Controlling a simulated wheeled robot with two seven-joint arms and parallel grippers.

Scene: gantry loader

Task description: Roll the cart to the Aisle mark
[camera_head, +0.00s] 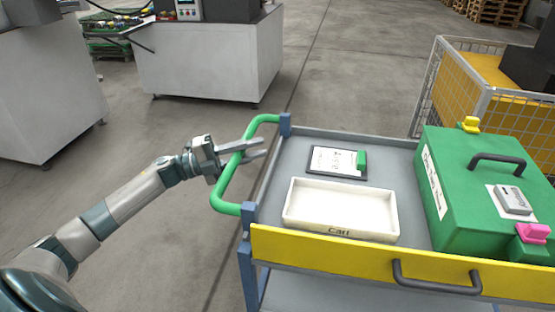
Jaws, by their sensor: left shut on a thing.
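The cart (392,150) has a grey top, blue corner posts, a yellow front panel (330,252) with a dark handle, and a green push handle (228,178) at its left end. My left gripper (254,152) is at the upper part of the green handle and is shut on it. On the cart are a white tray (340,232) labelled "Cart", a clipboard (330,160) and a green case (455,165) with a black handle and yellow and pink latches. My right gripper is not in view. No Aisle mark can be made out.
A wire cage (485,108) with yellow contents stands close behind the cart at right. Grey machine cabinets (210,72) stand at the back left and far left (45,90). Pallets (497,10) are at the far right. The grey floor (350,75) between is clear.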

